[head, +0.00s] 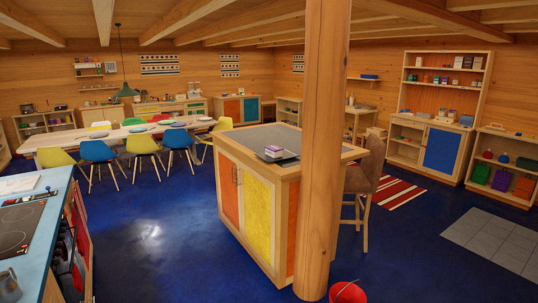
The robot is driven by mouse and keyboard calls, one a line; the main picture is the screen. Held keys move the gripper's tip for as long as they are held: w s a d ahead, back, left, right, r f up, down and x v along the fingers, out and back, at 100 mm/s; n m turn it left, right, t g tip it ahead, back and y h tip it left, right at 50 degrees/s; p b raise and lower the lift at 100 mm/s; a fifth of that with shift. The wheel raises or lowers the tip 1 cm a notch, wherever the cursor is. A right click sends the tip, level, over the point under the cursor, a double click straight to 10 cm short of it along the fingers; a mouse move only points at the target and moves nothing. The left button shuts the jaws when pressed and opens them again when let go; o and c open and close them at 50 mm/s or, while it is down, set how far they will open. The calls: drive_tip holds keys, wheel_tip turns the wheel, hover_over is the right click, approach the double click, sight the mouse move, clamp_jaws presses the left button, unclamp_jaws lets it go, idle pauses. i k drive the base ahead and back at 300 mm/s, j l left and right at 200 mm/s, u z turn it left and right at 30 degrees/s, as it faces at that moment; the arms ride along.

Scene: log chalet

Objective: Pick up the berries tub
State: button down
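A small pale tub-like box with a purple or dark band (274,151) sits on top of the kitchen island (310,150), near its front left part. It may be the berries tub, but it is too small to read. A dark flat thing (287,160) lies under or beside it. My gripper is not in the head view.
A thick wooden post (322,150) stands at the island's near right side. A red bucket (347,292) is on the floor by its foot. A counter with a hob (22,225) is at the left. A stool (367,180) stands behind the post. Blue floor (150,240) is open left of the island.

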sight(273, 150)
drive_tip(key=i+j+u, duration=0.25)
drive_tip(key=i, duration=0.5)
drive_tip(key=i+u, duration=0.3)
drive_tip(key=i, duration=0.45)
drive_tip(key=i+z, duration=0.1)
drive_tip(key=i, duration=0.35)
drive_tip(key=i+j+z, duration=0.15)
drive_tip(key=i, duration=0.3)
drive_tip(key=i+j+z, duration=0.1)
drive_tip(key=i, duration=0.4)
drive_tip(key=i+j+z, duration=0.1)
drive_tip(key=i, duration=0.35)
drive_tip(key=i+j+z, duration=0.2)
drive_tip(key=i+z, duration=0.15)
drive_tip(key=z, duration=0.15)
drive_tip(key=i+j+z, duration=0.6)
drive_tip(key=j+z, duration=0.15)
drive_tip(key=z, duration=0.2)
drive_tip(key=i+j+z, duration=0.2)
drive_tip(key=j+z, duration=0.25)
drive_tip(key=i+j+z, duration=0.1)
drive_tip(key=j+z, duration=0.15)
drive_tip(key=j, duration=0.4)
